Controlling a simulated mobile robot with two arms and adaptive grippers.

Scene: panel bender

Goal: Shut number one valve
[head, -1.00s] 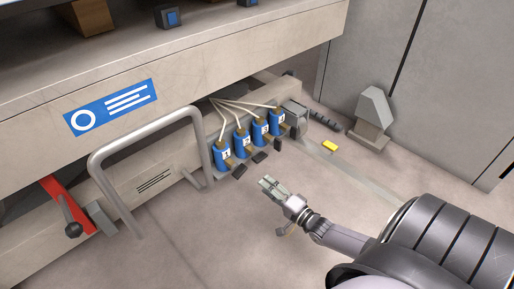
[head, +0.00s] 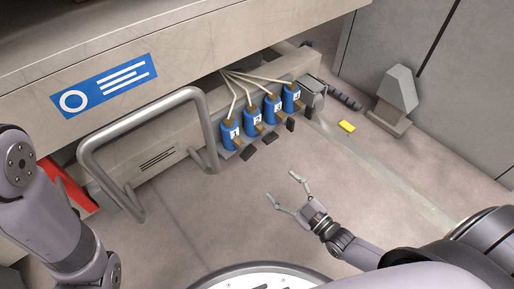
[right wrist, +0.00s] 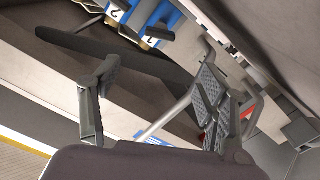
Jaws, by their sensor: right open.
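The number one valve (head: 230,134) is the leftmost in a row of several blue valves low on the machine, labelled with a 1. Its dark handle (head: 247,152) sticks out toward the lower right. My right gripper (head: 284,186) is open and empty, in front of and below the row, apart from the handles. In the right wrist view, its two fingers (right wrist: 155,92) are spread, with nothing between them. Two blue valve bodies (right wrist: 151,38) show at the top there; I cannot surely read which is number one. My left arm shows at the left edge, but its gripper is out of view.
Neighbouring valves (head: 272,108) with dark handles stand close to the right. A grey tubular rail (head: 145,118) stands left of the valves. A red lever (head: 66,186) is partly behind my left arm. A yellow block (head: 347,127) lies on the floor. The floor before the valves is clear.

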